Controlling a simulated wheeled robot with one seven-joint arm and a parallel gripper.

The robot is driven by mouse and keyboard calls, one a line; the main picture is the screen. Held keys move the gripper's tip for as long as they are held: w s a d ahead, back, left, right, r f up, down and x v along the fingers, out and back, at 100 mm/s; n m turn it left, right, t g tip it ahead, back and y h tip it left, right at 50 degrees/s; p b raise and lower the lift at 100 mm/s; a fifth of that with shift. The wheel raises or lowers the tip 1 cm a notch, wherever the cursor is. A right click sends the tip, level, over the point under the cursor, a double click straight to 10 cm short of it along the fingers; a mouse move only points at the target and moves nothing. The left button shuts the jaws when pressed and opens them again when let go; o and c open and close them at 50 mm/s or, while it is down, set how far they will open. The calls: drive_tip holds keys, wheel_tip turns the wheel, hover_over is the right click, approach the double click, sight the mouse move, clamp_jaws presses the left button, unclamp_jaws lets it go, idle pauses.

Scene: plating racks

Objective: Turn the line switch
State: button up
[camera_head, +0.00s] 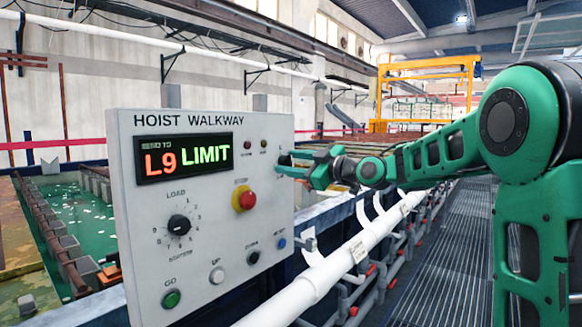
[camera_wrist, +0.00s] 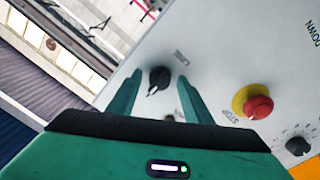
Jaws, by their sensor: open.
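The control panel (camera_head: 215,285), headed HOIST WALKWAY, stands upright in the head view. In the wrist view a small black rotary knob (camera_wrist: 159,78) with a light pointer mark sits on the panel; it appears to be the line switch, though its label is too blurred to read. My gripper (camera_wrist: 159,86) is open, its two green fingers on either side of the knob. I cannot tell whether either finger touches it. In the head view my gripper (camera_head: 281,165) is at the panel's upper right edge and hides the switch.
The panel's display (camera_head: 184,157) reads L9 LIMIT. A red stop button (camera_head: 244,198) on yellow, a load dial (camera_head: 179,224), a green GO button (camera_head: 171,298) and several small buttons are nearby. A white pipe (camera_head: 345,256) runs below right, beside a grated walkway (camera_head: 450,245).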

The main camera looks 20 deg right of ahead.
drive_tip(key=c, duration=1.1)
drive_tip(key=shift+o, duration=0.2)
drive_tip(key=shift+d+m, duration=0.1)
drive_tip(key=shift+m, duration=0.4)
drive_tip(key=m, duration=0.4)
drive_tip(key=shift+r+m, duration=0.15)
drive_tip(key=shift+m, duration=0.15)
drive_tip(key=m, duration=0.6)
drive_tip(key=shift+w+d+r+g, duration=0.15)
drive_tip(key=shift+d+g, duration=0.1)
drive_tip(key=shift+g, duration=0.15)
